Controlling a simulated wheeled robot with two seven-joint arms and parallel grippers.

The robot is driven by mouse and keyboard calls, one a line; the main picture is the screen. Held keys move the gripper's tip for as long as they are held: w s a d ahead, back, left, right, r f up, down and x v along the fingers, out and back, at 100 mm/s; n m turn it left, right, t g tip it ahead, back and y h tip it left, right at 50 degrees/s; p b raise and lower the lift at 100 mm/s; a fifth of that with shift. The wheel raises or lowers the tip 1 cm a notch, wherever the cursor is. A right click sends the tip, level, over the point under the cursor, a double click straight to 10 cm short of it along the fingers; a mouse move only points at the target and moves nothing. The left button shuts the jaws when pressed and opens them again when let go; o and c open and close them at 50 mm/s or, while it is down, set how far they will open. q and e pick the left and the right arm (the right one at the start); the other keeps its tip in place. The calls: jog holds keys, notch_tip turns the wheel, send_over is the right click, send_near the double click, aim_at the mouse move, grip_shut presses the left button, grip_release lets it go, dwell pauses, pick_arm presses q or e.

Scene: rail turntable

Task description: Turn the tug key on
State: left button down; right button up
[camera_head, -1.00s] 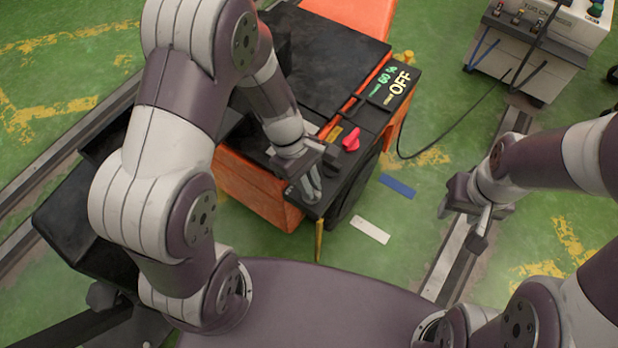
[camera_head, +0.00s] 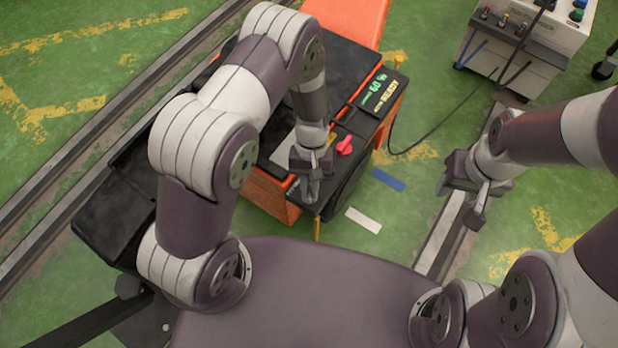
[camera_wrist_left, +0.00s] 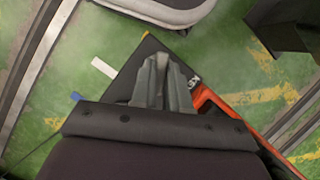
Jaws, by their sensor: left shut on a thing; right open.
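The orange and black tug (camera_head: 268,193) stands left of centre in the head view. Its display panel (camera_head: 384,92) reads a green 60 something and "READY". A red knob (camera_head: 344,145) sits on the black console below the panel. My left gripper (camera_head: 310,192) is shut over the console's near corner, left of and below the red knob. In the left wrist view its fingers (camera_wrist_left: 165,85) are close together over the black console. The key is hidden behind the fingers, so what they hold does not show. My right gripper (camera_head: 478,205) is open and empty, off to the right.
A white charging cabinet (camera_head: 528,45) with coloured buttons stands at the back right, and a black cable runs from it to the tug. Floor rails (camera_head: 95,135) run on the left. A blue strip (camera_head: 388,180) and a white strip (camera_head: 363,220) lie on the clear green floor.

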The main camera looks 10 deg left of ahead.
pick_arm(q)
jog(key=m+y+p, duration=0.1)
jog(key=m+p, duration=0.1)
jog(key=m, duration=0.1)
jog(key=shift+d+r, duration=0.1)
jog(key=shift+r, duration=0.05)
jog(key=shift+m+y+p, duration=0.6)
jog(key=shift+m+p, duration=0.15)
jog(key=shift+m, duration=0.65)
jog(key=shift+f, duration=0.2)
jog(key=c, duration=1.1)
grip_release()
jog(key=p+v, duration=0.1)
jog(key=v, duration=0.5)
jog(key=p+v, duration=0.2)
jog(key=v, duration=0.4)
jog(key=shift+s+d+r, duration=0.1)
jog(key=shift+d+r, duration=0.15)
jog(key=shift+r, duration=0.15)
